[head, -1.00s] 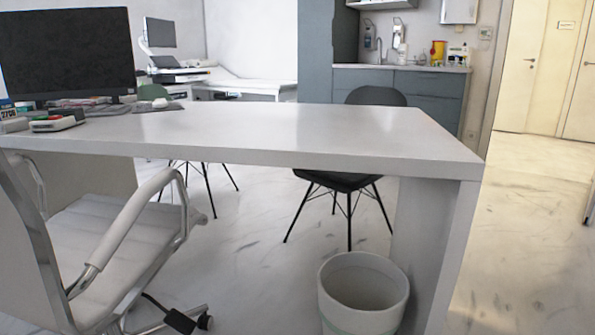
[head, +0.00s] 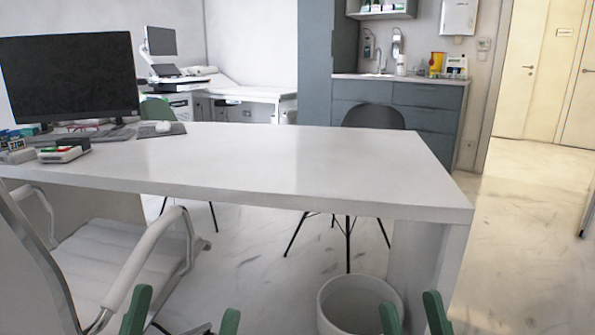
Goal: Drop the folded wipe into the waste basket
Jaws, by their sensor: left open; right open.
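A white waste basket (head: 356,289) stands on the floor at the bottom of the head view, beside the desk's right end panel. Its open top shows and its lower part is cut off by the frame. I cannot make out a folded wipe anywhere in view. My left gripper (head: 182,317) shows as two green fingers spread wide at the bottom edge, in front of the chair, open and empty. My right gripper (head: 413,316) shows two green fingers, apart and empty, its left finger overlapping the basket's right side in the picture.
A white desk (head: 290,165) spans the view, with a monitor (head: 68,78) and small items at its left. A white office chair (head: 100,255) stands at the lower left. A dark chair (head: 374,117) is behind the desk. Open floor (head: 530,250) lies to the right.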

